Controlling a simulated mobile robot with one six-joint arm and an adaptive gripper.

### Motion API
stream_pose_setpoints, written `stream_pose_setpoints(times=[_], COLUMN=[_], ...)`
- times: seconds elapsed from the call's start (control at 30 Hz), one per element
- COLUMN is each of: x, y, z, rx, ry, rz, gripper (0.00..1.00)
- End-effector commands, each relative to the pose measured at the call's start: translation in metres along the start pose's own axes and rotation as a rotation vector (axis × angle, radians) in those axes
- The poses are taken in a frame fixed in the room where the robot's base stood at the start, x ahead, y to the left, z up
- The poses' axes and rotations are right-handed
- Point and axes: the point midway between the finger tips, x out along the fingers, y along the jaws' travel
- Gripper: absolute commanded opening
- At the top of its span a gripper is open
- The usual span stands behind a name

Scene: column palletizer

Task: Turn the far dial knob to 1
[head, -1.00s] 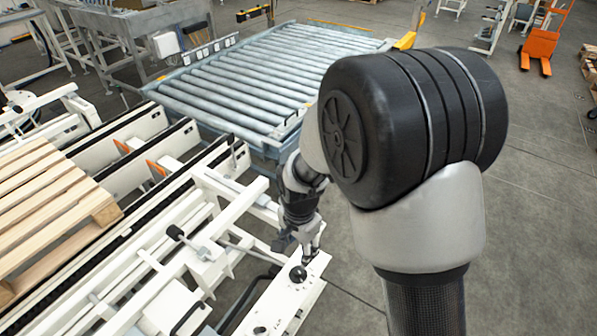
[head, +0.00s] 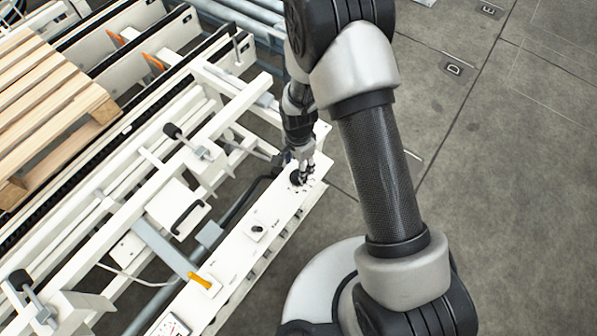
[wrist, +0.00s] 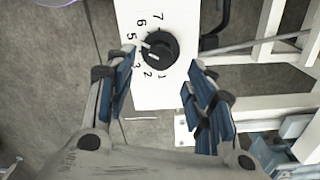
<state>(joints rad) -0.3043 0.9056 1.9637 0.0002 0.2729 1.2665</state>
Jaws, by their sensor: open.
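The far dial knob (head: 297,178) is round and black, at the far end of a long white panel (head: 238,258). In the wrist view the knob (wrist: 159,48) has a white mark on its left side, near the 4 and 5. Its numbers, up to 7, curve around its left side, with 1 at the lower right. My gripper (head: 308,168) is over the far end of the panel, close to the knob. In the wrist view my gripper (wrist: 163,64) is open. Its blue-padded fingers are on either side of the knob's lower part, and nothing is held.
A smaller black knob (head: 257,230) is nearer on the panel, with an orange-yellow switch (head: 200,280) and a gauge (head: 172,325) beyond it toward me. White frame rails and a wooden pallet (head: 45,95) are left. The floor (head: 510,190) at right is clear.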

Motion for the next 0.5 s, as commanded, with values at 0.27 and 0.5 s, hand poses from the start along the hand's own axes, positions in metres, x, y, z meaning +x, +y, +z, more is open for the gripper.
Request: stream_pose_setpoints(times=[0.27, 0.5], x=[0.043, 0.051], y=[0.000, -0.001], z=[0.000, 0.000], rx=[0.000, 0.000], ry=[0.000, 0.000], rz=[0.001, -0.001], gripper=[0.49, 0.49])
